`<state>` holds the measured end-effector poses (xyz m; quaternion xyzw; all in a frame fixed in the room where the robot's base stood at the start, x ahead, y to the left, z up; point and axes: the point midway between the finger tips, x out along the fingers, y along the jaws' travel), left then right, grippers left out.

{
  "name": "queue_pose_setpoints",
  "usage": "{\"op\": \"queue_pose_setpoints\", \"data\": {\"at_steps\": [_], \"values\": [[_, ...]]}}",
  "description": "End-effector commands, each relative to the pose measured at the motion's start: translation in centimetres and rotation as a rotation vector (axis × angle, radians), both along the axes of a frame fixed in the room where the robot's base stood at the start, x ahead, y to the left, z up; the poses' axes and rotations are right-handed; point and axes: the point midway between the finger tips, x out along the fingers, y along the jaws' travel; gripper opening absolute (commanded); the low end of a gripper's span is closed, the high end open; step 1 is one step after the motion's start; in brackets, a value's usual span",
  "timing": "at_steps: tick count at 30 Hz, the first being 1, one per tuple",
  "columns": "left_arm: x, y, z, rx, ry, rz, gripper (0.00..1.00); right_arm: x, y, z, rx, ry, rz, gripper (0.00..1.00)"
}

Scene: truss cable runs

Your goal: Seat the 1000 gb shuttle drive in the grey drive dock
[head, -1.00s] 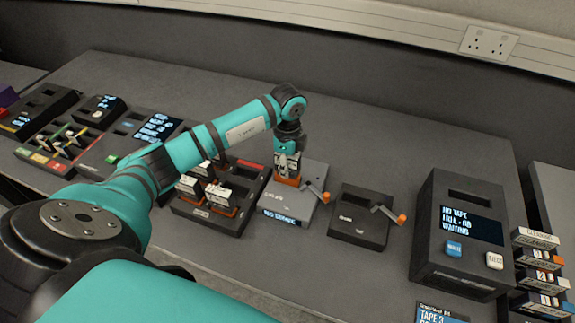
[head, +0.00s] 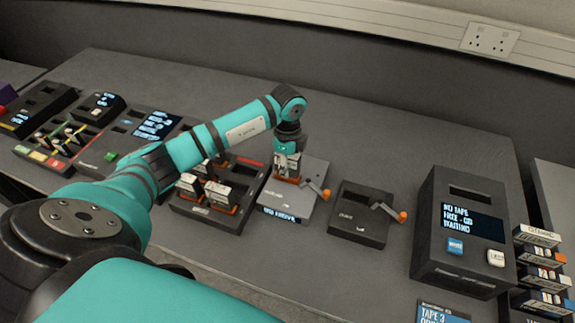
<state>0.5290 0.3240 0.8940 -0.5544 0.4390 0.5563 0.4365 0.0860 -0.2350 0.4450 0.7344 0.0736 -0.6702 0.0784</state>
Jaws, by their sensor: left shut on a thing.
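The grey drive dock (head: 289,204) stands in the middle of the bench, with a lever with an orange knob on its right side and a small lit display on its front. My left gripper (head: 287,174) points down over the dock's top and is shut on a drive, of which an orange part (head: 288,180) shows at the dock's slot. The gripper hides most of that drive, its label and the slot, so I cannot tell how deep it sits. My right gripper is not in view.
A dark rack (head: 207,211) with several upright drives stands close left of the dock. A black dock (head: 358,218) with its own lever is to the right, then a tall tape unit (head: 462,235) and stacked tapes (head: 541,270). The bench behind is clear.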

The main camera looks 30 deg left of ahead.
Motion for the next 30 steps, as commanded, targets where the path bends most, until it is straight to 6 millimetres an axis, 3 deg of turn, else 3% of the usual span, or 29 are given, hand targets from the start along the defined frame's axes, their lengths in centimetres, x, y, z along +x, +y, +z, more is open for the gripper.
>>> {"op": "queue_pose_setpoints", "data": {"at_steps": [27, 28, 30], "values": [[0.0, 0.0, -1.1, -0.001, -0.001, 0.000, 0.00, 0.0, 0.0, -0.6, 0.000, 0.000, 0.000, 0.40], [0.0, 0.0, -1.1, -0.001, -0.001, 0.000, 0.27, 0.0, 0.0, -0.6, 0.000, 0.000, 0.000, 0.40], [0.0, 0.0, -1.1, -0.001, -0.001, 0.000, 0.36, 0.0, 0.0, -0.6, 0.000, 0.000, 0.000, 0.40]]}}
